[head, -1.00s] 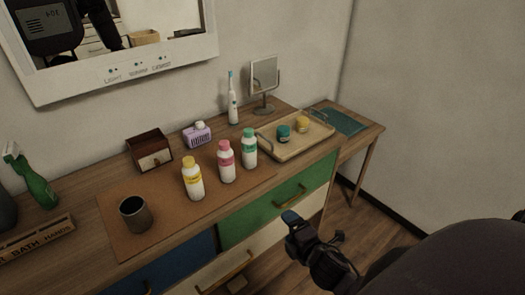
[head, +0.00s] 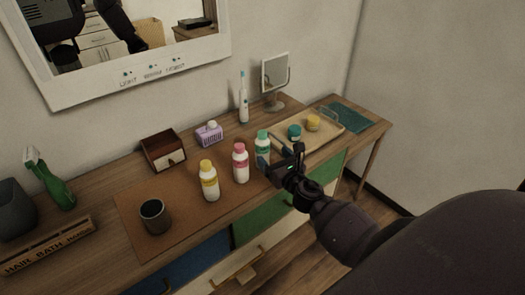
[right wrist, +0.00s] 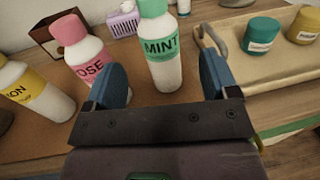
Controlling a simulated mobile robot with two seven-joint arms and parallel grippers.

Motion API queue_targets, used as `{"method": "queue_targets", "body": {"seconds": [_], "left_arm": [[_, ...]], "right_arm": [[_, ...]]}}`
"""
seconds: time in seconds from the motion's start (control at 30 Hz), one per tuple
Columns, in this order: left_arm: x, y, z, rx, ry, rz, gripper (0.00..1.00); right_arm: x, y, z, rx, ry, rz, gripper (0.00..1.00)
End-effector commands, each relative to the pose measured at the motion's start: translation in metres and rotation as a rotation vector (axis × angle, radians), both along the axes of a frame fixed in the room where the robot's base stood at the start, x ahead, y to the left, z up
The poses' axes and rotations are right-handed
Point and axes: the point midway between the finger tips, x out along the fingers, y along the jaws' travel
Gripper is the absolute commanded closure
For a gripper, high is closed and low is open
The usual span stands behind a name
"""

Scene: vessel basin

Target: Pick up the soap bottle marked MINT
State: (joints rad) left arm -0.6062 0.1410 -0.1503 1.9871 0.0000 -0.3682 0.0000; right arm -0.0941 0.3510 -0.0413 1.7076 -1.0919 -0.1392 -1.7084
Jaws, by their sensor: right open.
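The MINT soap bottle (right wrist: 162,55), white with a green label and green cap, stands upright on the counter. In the head view the MINT bottle (head: 262,143) is partly hidden behind my right gripper (head: 285,160). In the right wrist view the open fingers of my right gripper (right wrist: 160,90) are on either side of the bottle's lower part in the picture, with the bottle beyond them and nothing held. The pink-capped bottle (head: 240,163), its label partly reading OSE, stands left of MINT, close to the left finger. My left gripper is not in view.
A yellow-capped bottle (head: 209,181) and a dark cup (head: 153,217) stand further left on the brown mat (head: 185,215). A tray (head: 330,145) with two small jars is right of MINT. A purple soap box (head: 209,133) and a toothbrush (head: 243,100) stand behind.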

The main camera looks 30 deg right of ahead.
Motion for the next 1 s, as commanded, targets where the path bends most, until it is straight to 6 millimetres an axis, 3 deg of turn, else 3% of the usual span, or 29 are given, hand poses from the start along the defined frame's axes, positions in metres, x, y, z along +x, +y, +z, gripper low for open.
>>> {"method": "queue_targets", "body": {"seconds": [0.27, 0.6, 0.9, 1.0], "left_arm": [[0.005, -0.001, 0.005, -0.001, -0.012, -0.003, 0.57], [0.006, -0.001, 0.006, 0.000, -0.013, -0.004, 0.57], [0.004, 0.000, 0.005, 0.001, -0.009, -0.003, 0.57], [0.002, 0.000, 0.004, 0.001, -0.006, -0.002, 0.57]], "right_arm": [[0.018, -0.001, 0.000, 0.004, 0.000, -0.001, 0.20], [0.057, -0.003, -0.001, 0.004, 0.001, 0.000, 0.20], [0.061, -0.004, -0.001, 0.003, 0.001, 0.000, 0.20], [0.061, -0.004, -0.001, 0.004, 0.001, 0.000, 0.32]]}}
